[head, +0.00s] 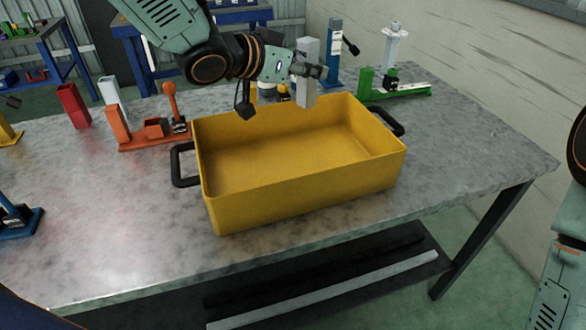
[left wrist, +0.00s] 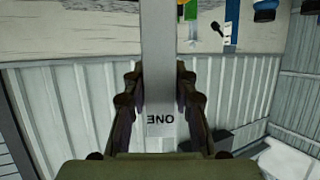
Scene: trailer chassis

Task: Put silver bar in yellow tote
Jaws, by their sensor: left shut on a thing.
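The silver bar (head: 306,72) is upright in the head view, over the back part of the yellow tote (head: 300,195). My left gripper (head: 312,72) is shut on it. In the left wrist view the bar (left wrist: 158,60) stands between the two fingers (left wrist: 158,105), with the letters "ONE" upside down near its end. The tote stands on the table, its inside looks empty, and it has a black handle at each end. My right gripper is not in view; only part of my right arm shows at the right edge.
The grey table (head: 110,235) has clear room in front and left of the tote. An orange fixture (head: 150,130), a red block (head: 73,105) and a white block (head: 113,92) stand at the left. A green fixture (head: 400,92) and a blue post (head: 334,45) stand behind.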

